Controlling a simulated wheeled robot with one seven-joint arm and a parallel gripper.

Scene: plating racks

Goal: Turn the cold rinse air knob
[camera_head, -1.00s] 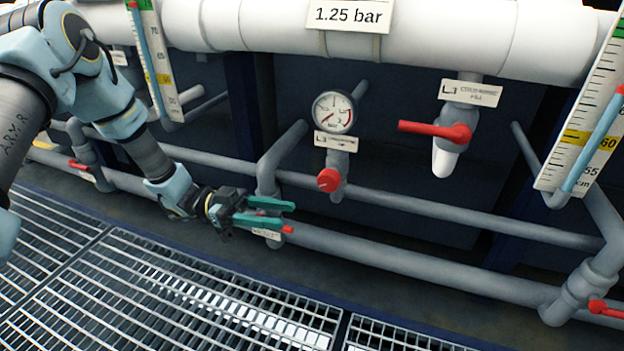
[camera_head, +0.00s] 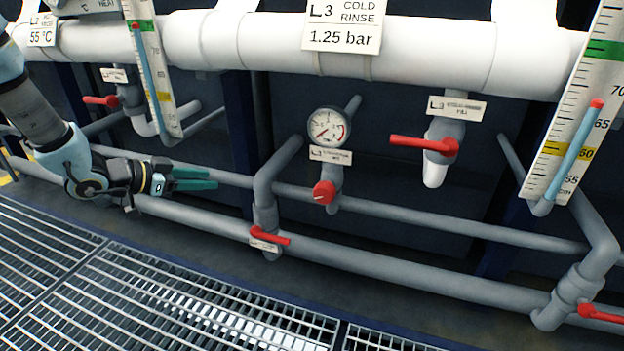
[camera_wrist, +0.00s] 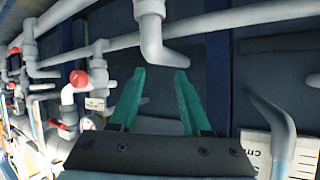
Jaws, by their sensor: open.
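The red round knob (camera_head: 324,192) sits on a grey pipe stub below a pressure gauge (camera_head: 328,129), under the sign reading "L3 cold rinse 1.25 bar" (camera_head: 343,26). A small label between gauge and knob is too blurred to read fully. My gripper (camera_head: 213,180) has teal fingers, is open and empty, and is left of the knob, well apart from it. In the wrist view my gripper's fingers (camera_wrist: 160,78) are spread with a grey pipe beyond them. A red knob (camera_wrist: 79,78) shows left of the fingers there; I cannot tell for certain which one it is.
A red lever valve (camera_head: 270,236) is on the lower pipe (camera_head: 380,272), below left of the knob. Another red lever (camera_head: 424,143) is at right. A scale with a blue tube (camera_head: 575,150) stands far right. Floor grating (camera_head: 170,300) lies in front. Space before the knob looks clear.

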